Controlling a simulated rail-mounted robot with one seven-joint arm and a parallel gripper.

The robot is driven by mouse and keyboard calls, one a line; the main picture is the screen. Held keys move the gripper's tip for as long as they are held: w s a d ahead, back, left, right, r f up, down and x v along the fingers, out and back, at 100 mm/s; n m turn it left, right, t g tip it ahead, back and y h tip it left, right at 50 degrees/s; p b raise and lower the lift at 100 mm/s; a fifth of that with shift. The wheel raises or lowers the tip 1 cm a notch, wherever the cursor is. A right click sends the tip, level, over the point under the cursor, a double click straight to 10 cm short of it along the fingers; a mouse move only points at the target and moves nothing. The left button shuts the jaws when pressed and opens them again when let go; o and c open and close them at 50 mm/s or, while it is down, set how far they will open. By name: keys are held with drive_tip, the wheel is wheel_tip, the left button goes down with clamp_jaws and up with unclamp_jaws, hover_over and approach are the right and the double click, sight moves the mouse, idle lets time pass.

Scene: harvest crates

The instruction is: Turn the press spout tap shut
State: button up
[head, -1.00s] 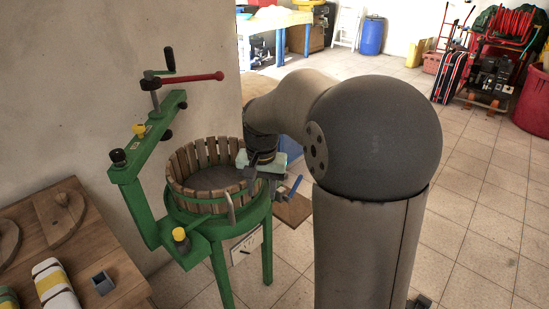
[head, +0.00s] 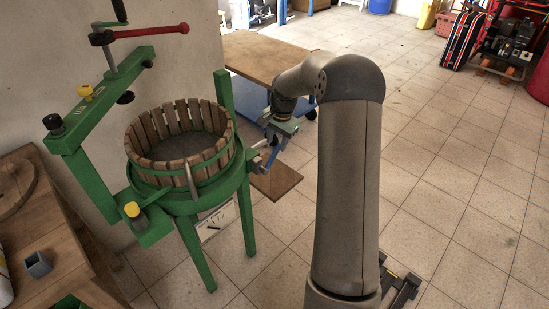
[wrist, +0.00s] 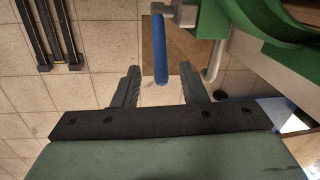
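The green press (head: 190,207) with its wooden slatted basket (head: 180,165) stands left of my arm. Its tap has a blue lever handle (wrist: 160,48), which hangs from a grey valve body (wrist: 180,13); a grey spout pipe (wrist: 217,58) is beside it. My gripper (wrist: 160,70) is open, with one dark finger on each side of the handle's lower end and a visible gap to both. In the head view my gripper (head: 267,142) is at the press's right side, where the tap is small and partly hidden.
A brown board (head: 275,180) lies beyond the press leg. A brown-topped table (head: 262,55) stands behind. The tiled floor (head: 450,200) to the right is mostly clear.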

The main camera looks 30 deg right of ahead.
sight(274, 156)
drive_tip(key=f, duration=0.5)
drive_tip(key=w+f, duration=0.1)
drive_tip(key=f, duration=0.2)
drive_tip(key=shift+a, duration=0.2)
drive_tip(key=shift+c, duration=0.3)
clamp_jaws()
